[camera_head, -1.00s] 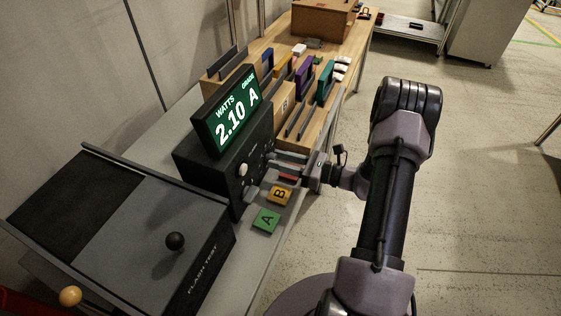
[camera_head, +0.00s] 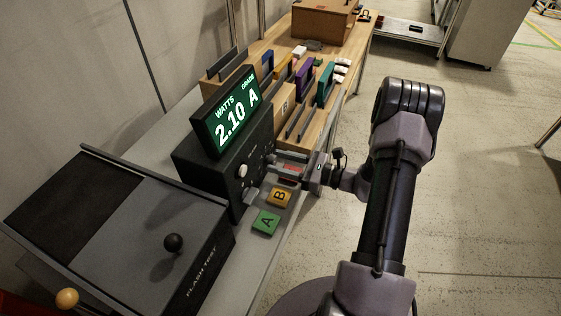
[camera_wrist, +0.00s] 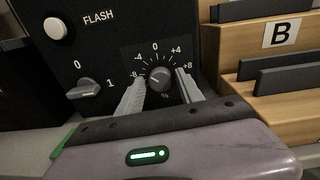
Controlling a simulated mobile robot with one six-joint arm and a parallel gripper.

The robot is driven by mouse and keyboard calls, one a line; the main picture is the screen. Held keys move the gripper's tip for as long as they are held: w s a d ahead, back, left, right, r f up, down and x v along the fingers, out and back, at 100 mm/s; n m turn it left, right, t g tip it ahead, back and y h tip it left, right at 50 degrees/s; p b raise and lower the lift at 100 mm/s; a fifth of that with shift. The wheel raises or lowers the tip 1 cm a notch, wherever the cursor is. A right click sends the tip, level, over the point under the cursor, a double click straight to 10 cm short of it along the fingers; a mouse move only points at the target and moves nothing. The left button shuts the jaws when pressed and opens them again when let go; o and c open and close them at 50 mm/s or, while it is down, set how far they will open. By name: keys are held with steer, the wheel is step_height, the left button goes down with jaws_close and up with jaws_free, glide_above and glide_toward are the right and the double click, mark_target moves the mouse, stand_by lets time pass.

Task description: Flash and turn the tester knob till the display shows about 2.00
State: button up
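The tester (camera_head: 205,172) is a black box on the bench. Its green display (camera_head: 232,112) reads 2.10 A under WATTS and GRADE. In the wrist view the round tester knob (camera_wrist: 160,78) sits inside a dial marked about -8 to +8. The white FLASH button (camera_wrist: 56,28) is at the upper left of the panel, above a 0/1 switch (camera_wrist: 84,90). My gripper (camera_wrist: 160,84) is open, with one finger on each side of the knob. Gaps show beside the knob, though contact depth is unclear. In the head view my gripper (camera_head: 270,162) is at the panel's right part.
A grey FLASH TEST box (camera_head: 150,235) with a black ball handle stands at the left front. Green A (camera_head: 266,222) and yellow B (camera_head: 279,197) pads lie before the tester. Wooden racks (camera_head: 290,105) with coloured parts stand just to its right.

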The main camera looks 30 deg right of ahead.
steer(key=shift+o, duration=0.4)
steer(key=shift+s+d+r, duration=0.1)
steer(key=shift+d, duration=0.05)
steer(key=p+v, duration=0.4)
steer(key=v, duration=1.3)
steer(key=shift+s, duration=0.1)
